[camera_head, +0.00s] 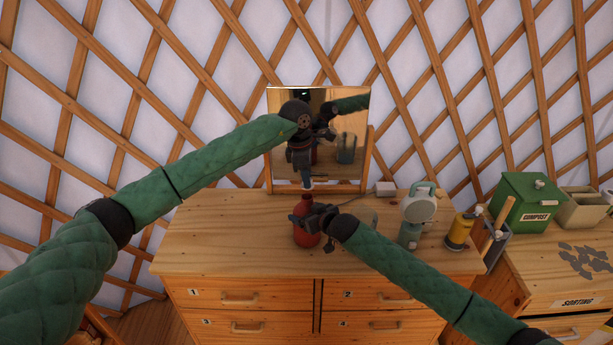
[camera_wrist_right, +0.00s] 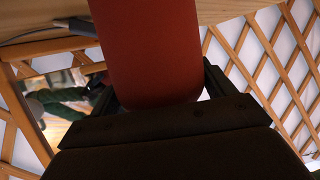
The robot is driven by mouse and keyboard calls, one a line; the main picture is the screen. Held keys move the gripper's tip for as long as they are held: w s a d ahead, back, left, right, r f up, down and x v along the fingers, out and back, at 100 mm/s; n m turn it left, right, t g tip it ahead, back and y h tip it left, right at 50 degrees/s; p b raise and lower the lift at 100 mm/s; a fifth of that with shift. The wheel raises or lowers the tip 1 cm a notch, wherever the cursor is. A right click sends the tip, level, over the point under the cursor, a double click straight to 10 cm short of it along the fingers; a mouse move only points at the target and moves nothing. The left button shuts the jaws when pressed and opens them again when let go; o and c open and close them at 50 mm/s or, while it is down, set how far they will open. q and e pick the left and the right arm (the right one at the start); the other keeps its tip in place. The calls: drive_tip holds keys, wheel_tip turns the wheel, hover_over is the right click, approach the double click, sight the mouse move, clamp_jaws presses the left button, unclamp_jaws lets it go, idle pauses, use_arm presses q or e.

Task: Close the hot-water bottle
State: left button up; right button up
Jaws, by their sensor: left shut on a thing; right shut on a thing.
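The red hot-water bottle (camera_head: 303,236) stands upright on the wooden dresser top, in front of the mirror. My right gripper (camera_head: 311,219) is shut on its body from the right. In the right wrist view the red bottle (camera_wrist_right: 148,50) fills the space between the two dark fingers (camera_wrist_right: 160,90). My left gripper (camera_head: 307,172) points down above the bottle and is shut on a small pale piece, seemingly the stopper (camera_head: 308,184). The stopper is just above the bottle's neck. I cannot tell whether they touch.
A mirror (camera_head: 350,155) stands behind the bottle and reflects my arm. To the right on the dresser (camera_head: 210,235) are a pale green round-headed device (camera_head: 412,220) and a yellow canister (camera_head: 459,231). A green compost bin (camera_head: 523,203) stands farther right. The dresser's left top is clear.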

use_arm(q)
drive_tip(key=shift+f, duration=0.45)
drive_tip(key=shift+f, duration=0.1)
drive_tip(key=shift+f, duration=0.8)
drive_tip(key=shift+f, duration=0.5)
idle(0.4)
